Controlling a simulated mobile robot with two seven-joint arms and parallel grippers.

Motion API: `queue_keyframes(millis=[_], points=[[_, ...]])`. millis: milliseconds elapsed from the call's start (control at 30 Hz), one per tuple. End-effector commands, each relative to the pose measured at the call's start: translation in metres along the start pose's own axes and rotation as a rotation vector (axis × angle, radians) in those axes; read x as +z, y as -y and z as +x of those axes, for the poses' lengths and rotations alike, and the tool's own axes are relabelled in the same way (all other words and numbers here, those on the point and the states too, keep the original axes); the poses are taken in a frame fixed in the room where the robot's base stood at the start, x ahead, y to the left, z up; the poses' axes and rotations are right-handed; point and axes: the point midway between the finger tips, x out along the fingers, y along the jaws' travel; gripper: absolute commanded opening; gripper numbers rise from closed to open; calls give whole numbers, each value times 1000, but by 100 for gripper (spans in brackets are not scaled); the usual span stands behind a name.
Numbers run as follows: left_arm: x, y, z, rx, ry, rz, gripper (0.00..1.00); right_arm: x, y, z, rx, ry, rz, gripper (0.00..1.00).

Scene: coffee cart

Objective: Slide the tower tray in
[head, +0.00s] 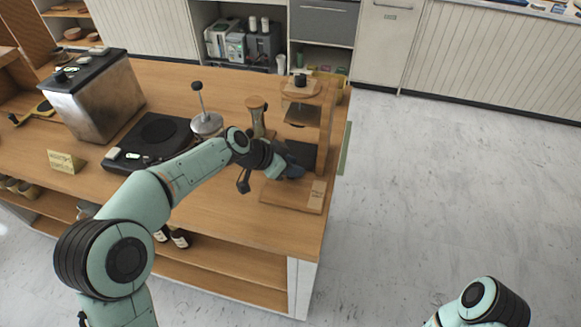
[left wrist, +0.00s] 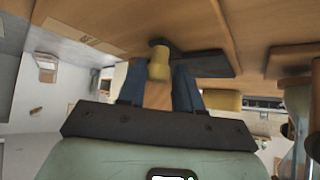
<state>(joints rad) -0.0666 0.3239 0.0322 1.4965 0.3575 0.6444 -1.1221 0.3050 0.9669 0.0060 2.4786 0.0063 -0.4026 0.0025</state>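The wooden tower (head: 326,130) stands near the right end of the counter. Its dark tray (head: 303,153) sits low in the frame, above the wooden base (head: 280,197), and is partly hidden by my left gripper (head: 288,170). In the left wrist view the tray shows as a dark flat plate (left wrist: 208,65), with a yellowish knob (left wrist: 160,64) in front of it. My left gripper (left wrist: 158,80) has its two blue fingers apart, one on each side of the knob in the picture. I cannot tell whether they touch it. My right gripper is out of the head view.
A pressing tool with a ball-topped handle (head: 206,122) and a wooden-topped stand (head: 256,112) are left of the tower. A black scale (head: 155,135) and a steel box (head: 95,100) are farther left. The counter front is clear; open floor (head: 440,190) lies right.

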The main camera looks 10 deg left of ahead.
Motion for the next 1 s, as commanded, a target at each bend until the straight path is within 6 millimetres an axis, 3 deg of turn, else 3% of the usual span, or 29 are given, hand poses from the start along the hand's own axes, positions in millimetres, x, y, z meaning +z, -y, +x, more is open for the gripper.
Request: queue_keyframes(millis=[467, 667, 1000], points=[[1, 0, -4, 1, 2, 0, 32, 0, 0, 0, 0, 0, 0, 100], [0, 0, -36, -3, 0, 1, 32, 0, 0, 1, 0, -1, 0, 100], [-1, 0, -109, -1, -1, 1, 32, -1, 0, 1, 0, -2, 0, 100]])
